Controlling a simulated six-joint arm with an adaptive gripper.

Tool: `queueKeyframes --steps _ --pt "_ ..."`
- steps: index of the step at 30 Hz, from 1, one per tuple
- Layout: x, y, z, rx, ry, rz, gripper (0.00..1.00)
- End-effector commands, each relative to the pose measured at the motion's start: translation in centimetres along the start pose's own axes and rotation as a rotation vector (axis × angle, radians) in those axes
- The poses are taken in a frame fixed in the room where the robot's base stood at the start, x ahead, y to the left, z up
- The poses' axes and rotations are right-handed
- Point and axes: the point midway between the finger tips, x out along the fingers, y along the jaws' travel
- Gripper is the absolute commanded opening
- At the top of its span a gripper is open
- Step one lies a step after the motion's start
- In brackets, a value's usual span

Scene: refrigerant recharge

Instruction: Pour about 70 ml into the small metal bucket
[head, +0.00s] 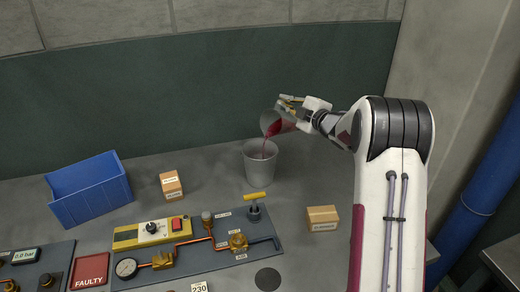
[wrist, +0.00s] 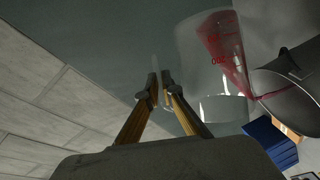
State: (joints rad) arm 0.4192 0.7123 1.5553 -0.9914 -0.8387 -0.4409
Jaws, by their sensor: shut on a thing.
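The small metal bucket (head: 260,165) stands upright on the grey bench, and its rim and side show at the right of the wrist view (wrist: 290,82). My gripper (head: 289,103) is shut on a clear beaker (head: 272,122) of red liquid, above the bucket's rim. The beaker is tilted steeply, and a thin red stream (head: 264,149) runs from its lip into the bucket. In the wrist view the beaker (wrist: 210,65) shows red liquid and red graduation marks near its mouth. My fingers (wrist: 160,90) are at its wall. The level inside the bucket is hidden.
A blue bin (head: 90,188) and a small carton (head: 171,185) stand to the left. A valve panel (head: 195,241) with gauge and yellow-handled valve lies in front. Another carton (head: 322,218) sits at right. A black disc (head: 267,279) marks the front bench.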

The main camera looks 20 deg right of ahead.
Motion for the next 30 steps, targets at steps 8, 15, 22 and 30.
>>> queueKeyframes --steps 8,15,22,30 --pt "-0.03 0.02 -0.21 -0.015 0.002 0.006 0.00" --pt "-0.05 -0.03 -0.31 -0.027 0.002 0.010 0.00" --pt "-0.09 -0.07 -0.40 -0.038 0.002 0.013 0.00" --pt "-0.11 -0.14 -0.47 -0.047 0.002 0.016 0.00"
